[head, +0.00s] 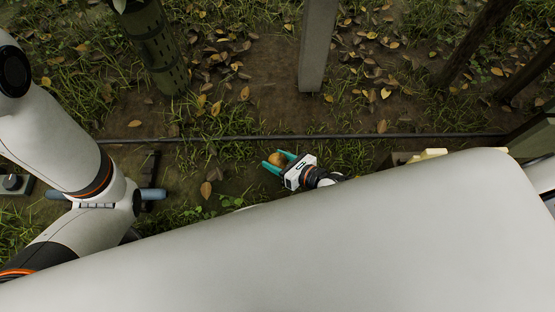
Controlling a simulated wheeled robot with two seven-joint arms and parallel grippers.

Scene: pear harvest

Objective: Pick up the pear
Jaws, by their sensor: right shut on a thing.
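The pear (278,159) is small and brownish-yellow and shows in the middle of the head view, low over the grass and soil. My right gripper (278,161) has teal fingers and is shut on the pear, with one finger on each side of it. Part of the pear is hidden by the fingers. Whether the pear still touches the ground cannot be told. My left arm shows at the left, but its gripper is not in view.
A dark hose (400,136) runs across the ground just beyond the pear. A grey post (316,50) and a green trunk guard (155,45) stand further back. Dark wooden posts (478,40) lean at the upper right. Leaf-strewn ground lies open between them.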

